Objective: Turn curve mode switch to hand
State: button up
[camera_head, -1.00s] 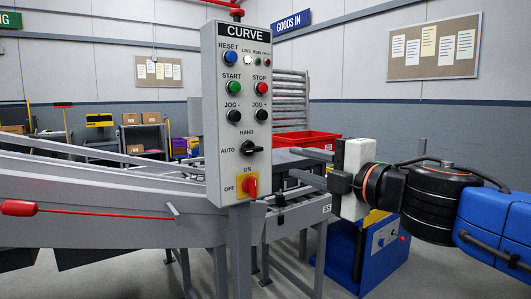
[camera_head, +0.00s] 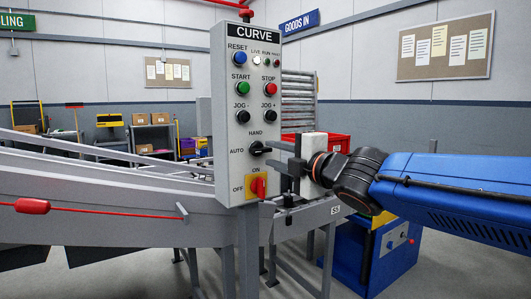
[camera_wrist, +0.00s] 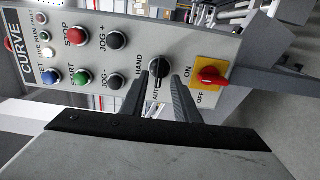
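The curve mode switch (camera_head: 257,148) is a black rotary knob on the grey CURVE panel (camera_head: 227,190). HAND is printed above it and AUTO to its left. Its handle lies horizontal, along the AUTO line. In the wrist view the panel appears turned sideways, and the switch (camera_wrist: 158,68) shows its handle upright in the picture, towards AUTO. My gripper (camera_head: 272,155) is just in front of the switch, from the right. In the wrist view the fingers of my gripper (camera_wrist: 159,82) are apart, one each side of the handle. I cannot tell whether they touch it.
The red-on-yellow ON/OFF switch (camera_head: 258,187) sits just below the mode switch. The black JOG buttons (camera_head: 269,116) are above. A conveyor (camera_head: 110,200) with a red pull cord (camera_head: 110,212) runs left. A blue machine (camera_head: 395,255) stands right, below my arm.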

aim_at(264, 151)
jog(key=shift+x, duration=2.25)
grip_shut()
